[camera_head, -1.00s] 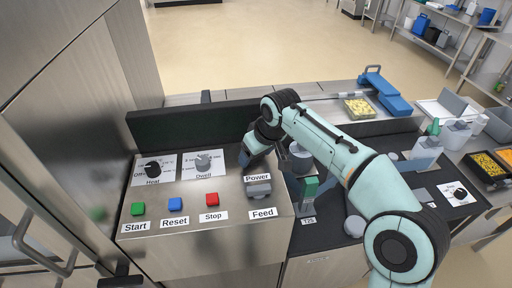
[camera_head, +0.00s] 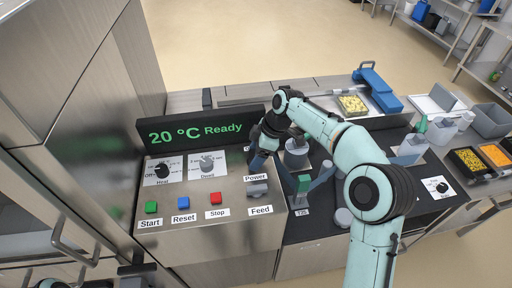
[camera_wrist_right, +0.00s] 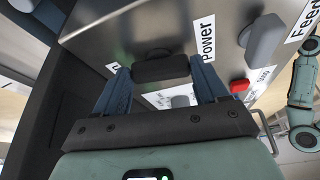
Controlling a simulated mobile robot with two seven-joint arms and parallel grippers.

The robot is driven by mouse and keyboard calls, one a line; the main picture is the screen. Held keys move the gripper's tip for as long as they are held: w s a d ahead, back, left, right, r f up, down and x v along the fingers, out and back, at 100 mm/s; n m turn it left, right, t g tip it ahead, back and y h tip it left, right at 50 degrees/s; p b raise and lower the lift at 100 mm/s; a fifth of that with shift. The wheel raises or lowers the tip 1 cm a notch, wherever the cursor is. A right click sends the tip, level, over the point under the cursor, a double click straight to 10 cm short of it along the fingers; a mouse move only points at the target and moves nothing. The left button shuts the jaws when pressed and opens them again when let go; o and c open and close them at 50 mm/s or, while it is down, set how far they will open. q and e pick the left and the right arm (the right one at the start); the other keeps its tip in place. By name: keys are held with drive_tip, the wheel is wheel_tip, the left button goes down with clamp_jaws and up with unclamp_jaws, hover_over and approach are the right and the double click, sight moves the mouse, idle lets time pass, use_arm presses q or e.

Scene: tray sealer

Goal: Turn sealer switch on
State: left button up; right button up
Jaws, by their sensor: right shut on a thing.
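The tray sealer's panel (camera_head: 225,235) stands in front of me. Its display (camera_head: 205,130) is lit and reads "20 °C Ready". My right gripper (camera_head: 259,160) is at the panel just above the "Power" label (camera_head: 256,178). In the right wrist view, its blue fingers stand on both sides of the black power switch (camera_wrist_right: 160,68), beside the "Power" label (camera_wrist_right: 207,40), and are shut on it. In the head view the gripper hides the switch. My left gripper is not visible.
The grey Feed knob (camera_head: 257,190) is just below the power switch. Green Start (camera_head: 151,207), blue Reset (camera_head: 183,203) and red Stop (camera_head: 215,198) buttons are to the left. Heat (camera_head: 161,171) and Dwell (camera_head: 207,166) knobs sit above them. A food tray (camera_head: 352,105) is behind my arm.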

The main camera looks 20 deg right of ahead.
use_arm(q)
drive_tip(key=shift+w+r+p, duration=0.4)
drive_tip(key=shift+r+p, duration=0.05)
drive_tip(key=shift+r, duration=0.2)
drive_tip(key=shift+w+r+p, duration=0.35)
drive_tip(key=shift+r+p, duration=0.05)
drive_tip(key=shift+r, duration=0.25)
use_arm(e)
drive_tip(key=shift+w+r+n+g, duration=0.15)
drive_tip(key=shift+n+g, duration=0.25)
drive_tip(key=shift+n, duration=0.7)
drive_tip(key=o, duration=1.1)
drive_tip(key=shift+c, duration=0.2)
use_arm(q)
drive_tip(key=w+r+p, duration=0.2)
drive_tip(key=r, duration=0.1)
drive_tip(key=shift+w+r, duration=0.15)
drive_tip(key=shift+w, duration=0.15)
use_arm(e)
drive_tip(key=v, duration=1.3)
drive_tip(key=shift+d, duration=0.2)
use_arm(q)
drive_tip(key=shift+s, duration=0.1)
